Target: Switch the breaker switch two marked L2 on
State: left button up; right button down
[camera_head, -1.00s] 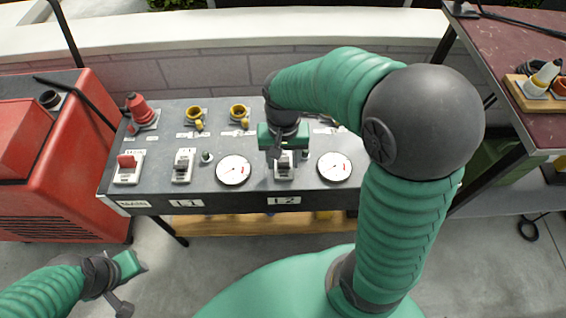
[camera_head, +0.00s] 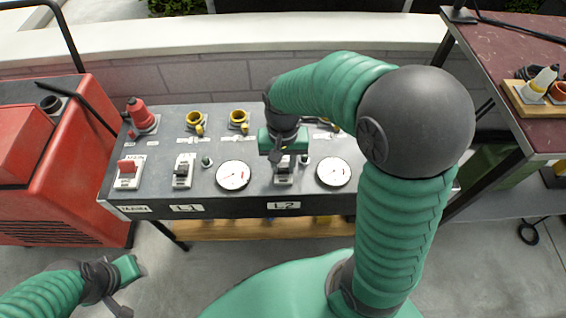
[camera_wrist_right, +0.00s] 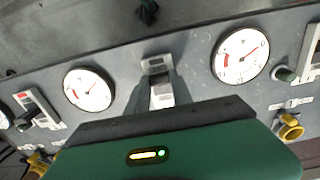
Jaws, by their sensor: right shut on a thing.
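The L2 breaker switch (camera_head: 283,180) sits on the grey panel above the L2 label (camera_head: 284,205), between two round white gauges. It also shows in the right wrist view (camera_wrist_right: 160,92) as a pale lever on a grey base. My right gripper (camera_head: 281,158) reaches down onto it from behind. In the right wrist view its dark fingers (camera_wrist_right: 156,98) stand on both sides of the lever, shut on it. The fingers partly hide the switch. My left gripper (camera_head: 126,285) is at the lower left, well away from the panel; its jaw opening is unclear.
The L1 switch (camera_head: 183,170) and a red-levered main switch (camera_head: 128,172) are left of L2. The gauges (camera_head: 233,175) (camera_head: 334,172) flank L2. Yellow sockets (camera_head: 238,120) and a red plug (camera_head: 140,115) stand behind. A red machine (camera_head: 60,160) is left; a shelf table (camera_head: 500,60) is right.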

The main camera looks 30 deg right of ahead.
aim_at(283, 161)
jog(key=shift+w+d+r+g+y+p, duration=0.25)
jog(key=shift+g+p, duration=0.35)
jog(key=shift+p, duration=1.5)
jog(key=shift+w+d+r+g+y+p, duration=0.1)
jog(key=shift+w+r+g+y+p, duration=0.3)
jog(key=shift+p, duration=1.65)
jog(key=g+p, duration=0.1)
jog(key=g+y+p, duration=0.1)
jog(key=p, duration=0.2)
jog(key=shift+w+d+f+g+y+p, duration=0.25)
jog(key=shift+w+d+g+p, duration=0.05)
jog(key=shift+w+g, duration=0.1)
jog(key=shift+w+f+g+p, duration=0.15)
jog(key=shift+f+g+p, duration=0.1)
jog(key=shift+g+p, duration=0.05)
jog(key=shift+w+d+f+g+y, duration=0.2)
jog(key=shift+g+y, duration=0.1)
jog(key=shift+y, duration=0.2)
jog(key=shift+w+d+f+g+y+b, duration=0.1)
jog(key=shift+w+f+g+y+b, duration=0.1)
jog(key=shift+f+g+y+b, duration=0.35)
jog(key=shift+w+d+g+y+b, duration=0.15)
jog(key=shift+w+g+y+b, duration=0.1)
jog(key=shift+g+b, duration=0.6)
jog(key=shift+w+r+b, duration=0.1)
jog(key=shift+b, duration=0.2)
jog(key=shift+r+g, duration=0.1)
jog(key=shift+g, duration=0.2)
